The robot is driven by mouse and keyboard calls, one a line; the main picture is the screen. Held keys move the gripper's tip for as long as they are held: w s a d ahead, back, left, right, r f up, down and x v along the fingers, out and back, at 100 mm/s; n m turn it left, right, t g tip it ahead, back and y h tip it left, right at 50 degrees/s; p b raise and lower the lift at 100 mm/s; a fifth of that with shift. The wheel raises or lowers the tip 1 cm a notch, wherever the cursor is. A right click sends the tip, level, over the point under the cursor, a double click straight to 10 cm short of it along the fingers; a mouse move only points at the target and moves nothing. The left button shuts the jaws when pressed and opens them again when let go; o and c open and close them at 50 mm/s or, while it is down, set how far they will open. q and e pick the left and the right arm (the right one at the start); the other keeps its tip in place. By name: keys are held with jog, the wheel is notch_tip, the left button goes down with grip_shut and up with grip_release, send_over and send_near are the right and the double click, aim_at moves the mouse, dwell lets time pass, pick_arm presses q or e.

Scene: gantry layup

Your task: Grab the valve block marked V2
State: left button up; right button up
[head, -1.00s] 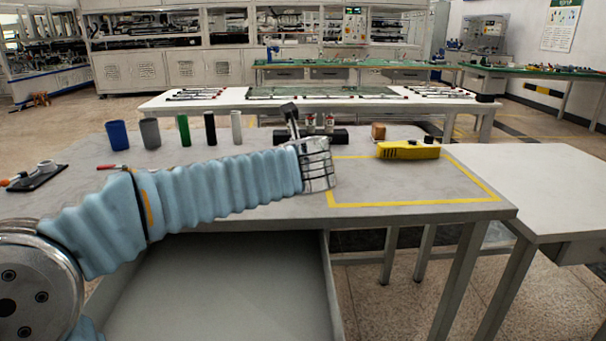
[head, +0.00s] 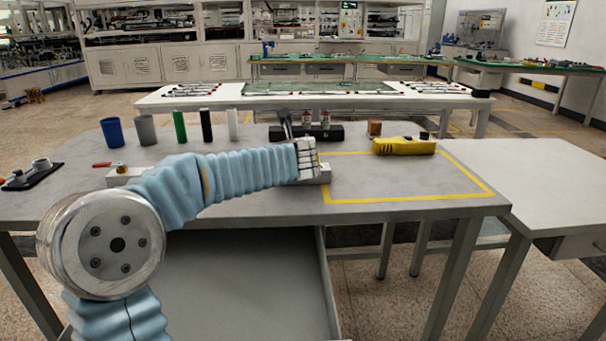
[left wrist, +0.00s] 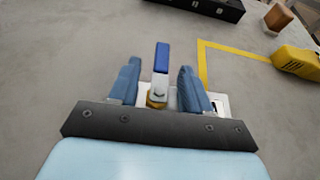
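A valve with a blue handle (left wrist: 161,62) and a brass-coloured lower part stands between my left gripper's fingers in the left wrist view. It sits over a pale plate or block (left wrist: 222,103), mostly hidden by the gripper. I can read no V2 mark. My left gripper (left wrist: 157,80) is open, with one blue finger on each side of the valve and visible gaps to the handle. In the head view my left gripper (head: 287,128) is over the grey table, and my sleeve hides the valve. A pale bar (head: 322,174) shows below the wrist. My right gripper is out of view.
A black rack (head: 333,134) with small white-and-red items stands behind the gripper. A yellow tool (head: 403,146) and a brown block (head: 374,128) lie right. Several cups and cylinders, including a blue cup (head: 112,132), stand left. The yellow-taped area (head: 400,180) is mostly clear.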

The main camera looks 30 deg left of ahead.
pick_arm(q)
grip_shut()
dwell(0.3)
